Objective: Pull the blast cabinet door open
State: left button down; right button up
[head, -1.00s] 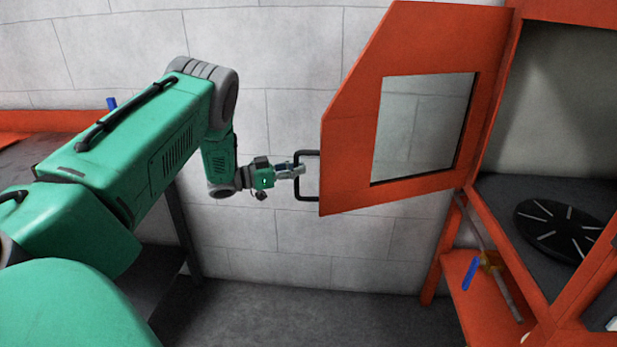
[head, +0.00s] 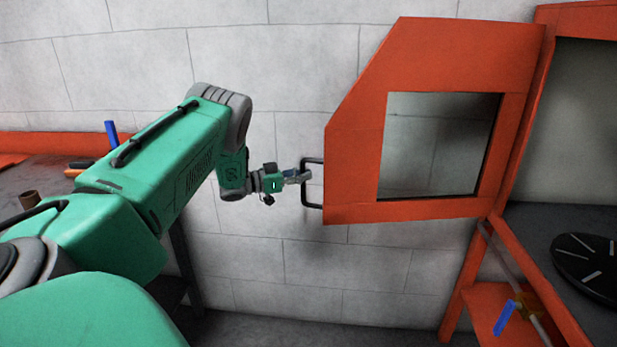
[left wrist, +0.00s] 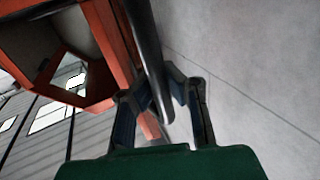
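The orange blast cabinet door (head: 355,160) with its square window stands swung wide open in the head view, hinged at its right side. Its black bar handle (head: 312,205) is on the left edge. My left gripper (head: 305,176) reaches it from the left. In the left wrist view the dark handle bar (left wrist: 149,50) runs between the two fingers of my left gripper (left wrist: 160,98), which close on it from both sides. The fingertips are partly hidden behind the bar. My right gripper is in neither view.
The orange cabinet frame (head: 562,15) stands at the right, with a dark slotted turntable (head: 590,262) inside. A blue-handled valve (head: 505,318) sits below the opening. A grey bench (head: 40,180) is at the left. A bare block wall lies behind.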

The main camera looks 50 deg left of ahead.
pick_arm(q)
jog(key=c, duration=1.6)
grip_release()
jog(key=shift+s+a, duration=0.4)
jog(key=shift+a, duration=0.05)
jog(key=shift+o, duration=0.3)
jog(key=shift+s+a, duration=0.1)
jog(key=shift+s, duration=0.05)
jog(key=v, duration=1.2)
jog(key=shift+f, duration=0.2)
